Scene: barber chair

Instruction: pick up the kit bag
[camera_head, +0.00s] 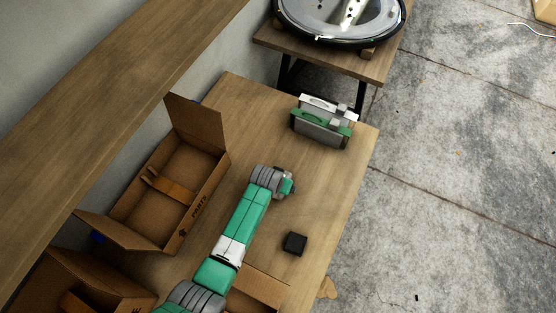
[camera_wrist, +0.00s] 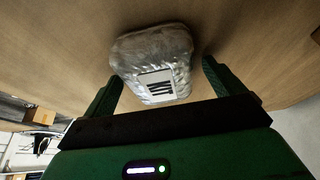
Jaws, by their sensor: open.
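The kit bag (camera_wrist: 158,52) is a crinkled silver-grey bag with a white label bearing dark letters, only partly legible. In the wrist view it lies on the wooden table, upper centre, between and beyond the two green fingers. My gripper (camera_wrist: 163,70) is open, with one finger to the left of the bag and one to the right. Gaps show on both sides, and the bag is not gripped. In the head view I cannot make out the bag or my fingers; the end of my arm over the table appears to hide them.
An open cardboard parts box (camera_head: 165,195) stands left of my arm, with more cardboard boxes (camera_head: 85,285) at lower left. A green and grey-white case (camera_head: 321,125) stands at the table's far end. A small black block (camera_head: 294,243) lies right of my arm. Bare wooden tabletop (camera_head: 335,180) lies to the right.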

